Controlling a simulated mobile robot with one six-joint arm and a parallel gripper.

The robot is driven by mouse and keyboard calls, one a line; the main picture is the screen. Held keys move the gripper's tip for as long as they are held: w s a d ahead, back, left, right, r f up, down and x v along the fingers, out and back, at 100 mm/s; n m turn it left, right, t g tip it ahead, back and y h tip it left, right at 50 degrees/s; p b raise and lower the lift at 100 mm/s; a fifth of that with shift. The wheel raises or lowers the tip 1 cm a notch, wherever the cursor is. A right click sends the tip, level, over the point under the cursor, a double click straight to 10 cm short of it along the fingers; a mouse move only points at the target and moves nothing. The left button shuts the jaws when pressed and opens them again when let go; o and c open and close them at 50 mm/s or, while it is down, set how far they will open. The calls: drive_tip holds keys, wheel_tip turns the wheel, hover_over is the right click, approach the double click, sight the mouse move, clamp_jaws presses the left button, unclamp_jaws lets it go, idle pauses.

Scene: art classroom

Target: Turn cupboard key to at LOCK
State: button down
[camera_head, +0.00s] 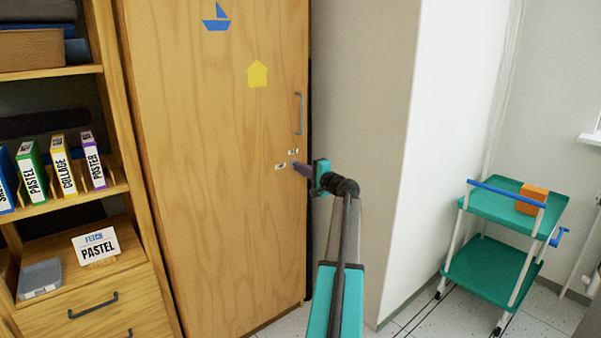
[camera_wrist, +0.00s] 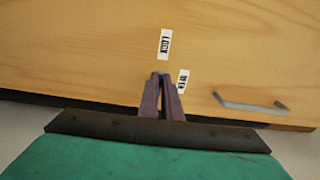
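The cupboard door (camera_head: 215,150) is plain wood and closed. Two small white labels sit on it near its right edge. The LOCK label (camera_wrist: 164,44) is beyond my fingertips in the wrist view, and the OPEN label (camera_wrist: 183,80) is just right of them. In the head view, LOCK (camera_head: 280,166) is left of my gripper (camera_head: 299,168) and OPEN (camera_head: 293,152) is above it. My gripper's purple fingers (camera_wrist: 161,80) come together at the door, shut on the cupboard key. The fingers hide almost all of the key, so its angle cannot be told.
A grey door handle (camera_head: 298,113) stands above the labels; it also shows in the wrist view (camera_wrist: 250,106). Shelves with box files (camera_head: 62,165) are at left. A wall (camera_head: 362,130) is right of the cupboard. A green trolley (camera_head: 490,270) stands on the floor at right.

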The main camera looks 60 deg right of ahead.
drive_tip(key=shift+s+d, duration=0.1)
drive_tip(key=c, duration=2)
unclamp_jaws()
drive_tip(key=p+v, duration=0.1)
drive_tip(key=v, duration=1.2)
drive_tip(key=shift+s, duration=0.3)
